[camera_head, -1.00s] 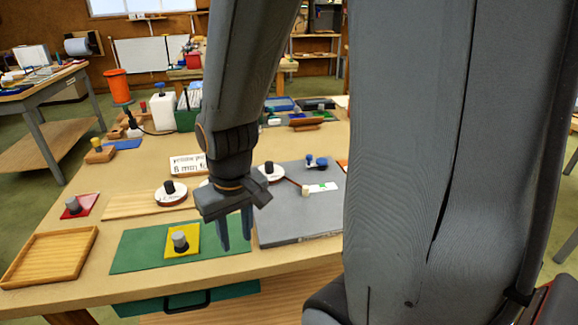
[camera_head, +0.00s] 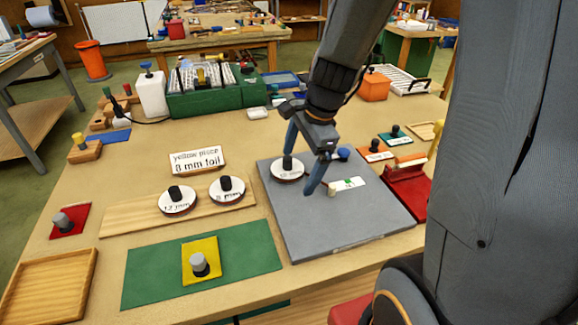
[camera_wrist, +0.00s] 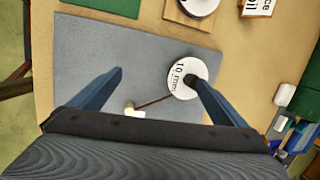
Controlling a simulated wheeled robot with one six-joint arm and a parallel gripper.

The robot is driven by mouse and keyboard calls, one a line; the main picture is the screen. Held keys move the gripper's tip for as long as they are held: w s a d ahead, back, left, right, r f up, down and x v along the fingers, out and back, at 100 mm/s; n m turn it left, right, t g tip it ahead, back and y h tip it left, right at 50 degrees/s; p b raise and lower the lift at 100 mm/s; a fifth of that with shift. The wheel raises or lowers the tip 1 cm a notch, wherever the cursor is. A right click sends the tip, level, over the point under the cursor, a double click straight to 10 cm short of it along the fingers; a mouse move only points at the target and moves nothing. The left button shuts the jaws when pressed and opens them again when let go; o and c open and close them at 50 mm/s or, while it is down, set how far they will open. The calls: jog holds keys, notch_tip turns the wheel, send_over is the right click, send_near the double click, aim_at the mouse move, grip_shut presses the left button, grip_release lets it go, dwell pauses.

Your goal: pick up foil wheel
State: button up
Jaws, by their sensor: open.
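Three round white foil wheels with black knobs are in the head view. One marked 12 mm (camera_head: 177,208) and one whose number is hard to read (camera_head: 227,197) sit on a wooden strip (camera_head: 133,217). The third (camera_head: 286,175), which reads 10 mm in the wrist view (camera_wrist: 178,66), lies on the grey board (camera_head: 300,236). A sign (camera_head: 197,161) reads "yellow piece 8 mm foil". My gripper (camera_head: 299,172) is open and empty above the grey board. In the wrist view, its right fingertip overlaps the 10 mm wheel's knob; I cannot tell whether they touch.
A yellow piece (camera_head: 207,247) with a grey knob lies on a green mat (camera_head: 146,274). A red piece (camera_head: 69,220) and wooden tray (camera_head: 90,274) are at the left. A red object (camera_head: 405,188) stands right of the board. A green box (camera_head: 180,103) is at the back.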

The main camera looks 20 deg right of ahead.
aim_at(289, 158)
jog(key=w+m, duration=0.1)
jog(key=m, duration=0.1)
jog(key=w+d+r+m, duration=0.1)
jog(key=w+m, duration=0.1)
jog(key=m, duration=0.1)
jog(key=w+m, duration=0.2)
jog(key=m, duration=0.1)
jog(key=shift+d+r+t+y+p, duration=0.15)
jog(key=shift+t+y+p, duration=0.2)
jog(key=shift+t+y, duration=0.05)
jog(key=shift+w+d+m, duration=0.1)
jog(key=shift+w+m, duration=0.4)
jog(key=shift+m, duration=0.4)
jog(key=shift+p+x, duration=0.35)
jog(key=shift+x, duration=3.4)
jog(key=shift+w, duration=0.2)
jog(key=c, duration=1.1)
jog(key=shift+r, duration=0.1)
notch_tip(289, 158, up, 10)
jog(key=shift+f, duration=0.1)
